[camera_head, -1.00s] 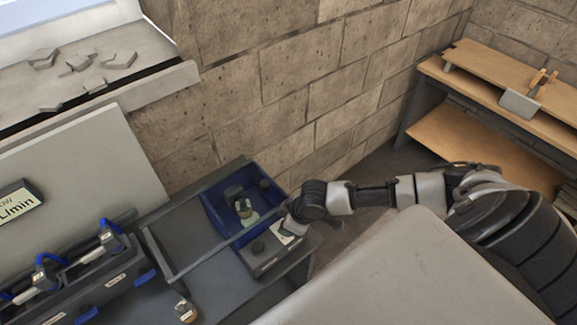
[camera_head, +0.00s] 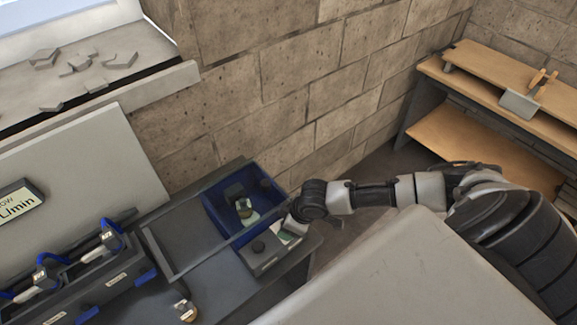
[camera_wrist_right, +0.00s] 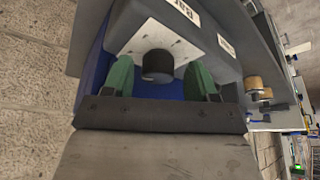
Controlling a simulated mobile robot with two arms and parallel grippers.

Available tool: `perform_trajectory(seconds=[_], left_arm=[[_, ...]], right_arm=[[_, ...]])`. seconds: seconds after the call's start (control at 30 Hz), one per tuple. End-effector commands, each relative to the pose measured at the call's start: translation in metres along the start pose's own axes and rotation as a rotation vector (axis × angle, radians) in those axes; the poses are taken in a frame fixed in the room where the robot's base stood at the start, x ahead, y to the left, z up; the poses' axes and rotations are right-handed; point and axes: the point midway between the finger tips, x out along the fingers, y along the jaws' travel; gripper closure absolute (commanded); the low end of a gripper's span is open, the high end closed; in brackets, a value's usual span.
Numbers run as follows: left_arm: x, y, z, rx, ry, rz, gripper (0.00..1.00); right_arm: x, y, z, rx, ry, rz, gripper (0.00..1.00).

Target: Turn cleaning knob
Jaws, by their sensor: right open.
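A dark round knob (camera_head: 258,247) stands on a grey box (camera_head: 268,262) at the front right of the bench. In the right wrist view the knob (camera_wrist_right: 158,66) is on the box's light plate (camera_wrist_right: 160,38). Whether the fingertips reach the knob's depth is unclear. My left gripper is not in view.
A blue bin (camera_head: 268,188) with a few small parts stands directly behind the box. A brass-coloured piece (camera_head: 186,311) sits at the bench's front. A dark rack with blue-hosed fittings (camera_head: 80,272) stands at left. A wooden shelf unit (camera_head: 490,140) is far right.

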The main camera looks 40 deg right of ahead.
Motion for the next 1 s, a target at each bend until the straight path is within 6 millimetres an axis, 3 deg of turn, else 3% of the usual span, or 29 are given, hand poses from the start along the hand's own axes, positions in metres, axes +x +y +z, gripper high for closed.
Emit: perform_trajectory(seconds=[0.37,1.0], left_arm=[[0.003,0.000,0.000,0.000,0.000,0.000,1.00],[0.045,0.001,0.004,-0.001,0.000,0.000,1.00]], right_arm=[[0.000,0.002,0.000,0.061,0.001,0.031,0.39],[0.005,-0.003,0.000,0.620,0.004,0.261,0.39]])
